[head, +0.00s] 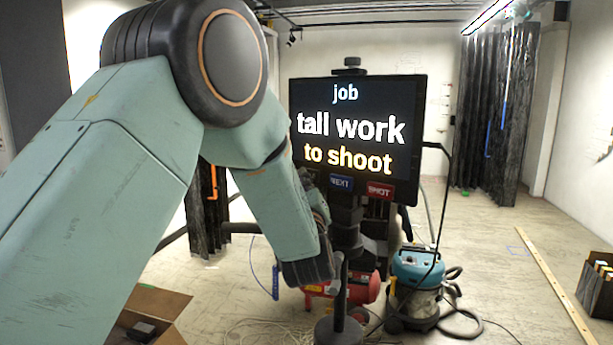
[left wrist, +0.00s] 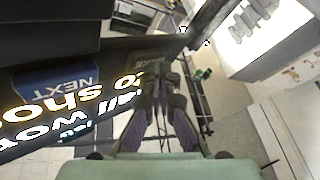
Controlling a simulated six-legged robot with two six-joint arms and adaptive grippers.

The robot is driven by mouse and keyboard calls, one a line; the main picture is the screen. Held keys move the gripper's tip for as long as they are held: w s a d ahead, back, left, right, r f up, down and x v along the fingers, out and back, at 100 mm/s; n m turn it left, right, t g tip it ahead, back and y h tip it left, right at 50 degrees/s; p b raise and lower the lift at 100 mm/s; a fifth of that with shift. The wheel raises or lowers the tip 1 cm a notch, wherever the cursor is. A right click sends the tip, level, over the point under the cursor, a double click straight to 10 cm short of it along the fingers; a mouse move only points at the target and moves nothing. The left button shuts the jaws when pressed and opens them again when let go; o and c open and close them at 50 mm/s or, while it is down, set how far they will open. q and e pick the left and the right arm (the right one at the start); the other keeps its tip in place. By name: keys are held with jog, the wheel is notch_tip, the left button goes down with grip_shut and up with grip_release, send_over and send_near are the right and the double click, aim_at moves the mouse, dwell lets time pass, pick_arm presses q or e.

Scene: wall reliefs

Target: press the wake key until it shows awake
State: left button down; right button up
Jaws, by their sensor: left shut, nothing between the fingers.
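A black screen (head: 350,110) stands ahead and reads "job", "tall work", "to shoot". Below it are a blue key marked NEXT (head: 341,183) and a red key marked SHOT (head: 381,191). No key marked wake shows; my left arm covers the area left of NEXT. My left gripper (head: 310,188) is close to the screen's lower left corner, partly behind my arm. In the left wrist view its fingers (left wrist: 162,75) are together and empty. There the screen text is upside down, and the NEXT key (left wrist: 55,80) is left of the fingers. Contact cannot be told. My right gripper is out of view.
A teal vacuum cleaner (head: 417,265) and a red tank (head: 362,288) stand on the floor below the screen, with hoses and cables around. An open cardboard box (head: 160,305) is at lower left. A crate (head: 598,285) is at far right. Floor at right is mostly clear.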

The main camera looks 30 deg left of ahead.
pick_arm(q)
jog(key=shift+s+a, duration=0.2)
jog(key=shift+s, duration=0.65)
jog(key=shift+s, duration=0.15)
jog(key=s, duration=0.2)
jog(key=s+a, duration=0.1)
jog(key=s, duration=0.1)
jog(key=shift+s+b, duration=0.3)
jog(key=shift+b, duration=0.05)
dwell(0.4)
dwell(0.3)
